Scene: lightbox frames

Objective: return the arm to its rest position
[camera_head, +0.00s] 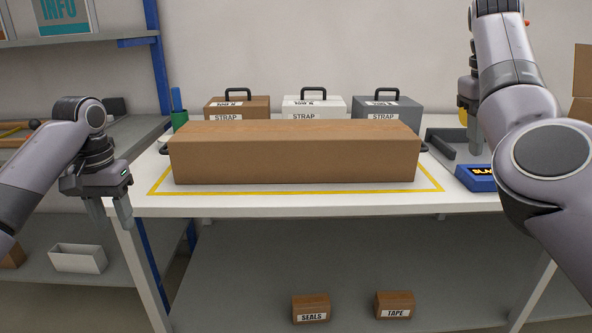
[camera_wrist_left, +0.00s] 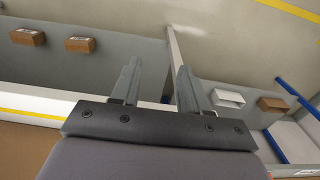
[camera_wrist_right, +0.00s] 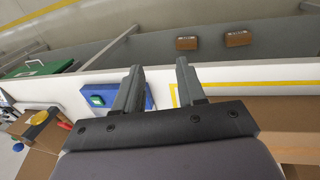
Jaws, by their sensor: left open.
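My left gripper (camera_head: 112,218) hangs to the left of the table's front left corner, fingers pointing down. It is open and empty; the left wrist view also shows its two fingers apart (camera_wrist_left: 157,68). My right arm rises at the right of the head view and folds back over the table's right side. A long closed brown box (camera_head: 290,158) lies inside the yellow outline on the white table (camera_head: 300,204), apart from both grippers.
Three handled strap cases, brown (camera_head: 237,107), white (camera_head: 313,107) and grey (camera_head: 388,106), stand behind the box. A blue box (camera_head: 476,178) and grey tray (camera_head: 440,146) sit at right. Small cartons (camera_head: 311,307) lie on the lower shelf. Shelving (camera_head: 130,130) stands at left.

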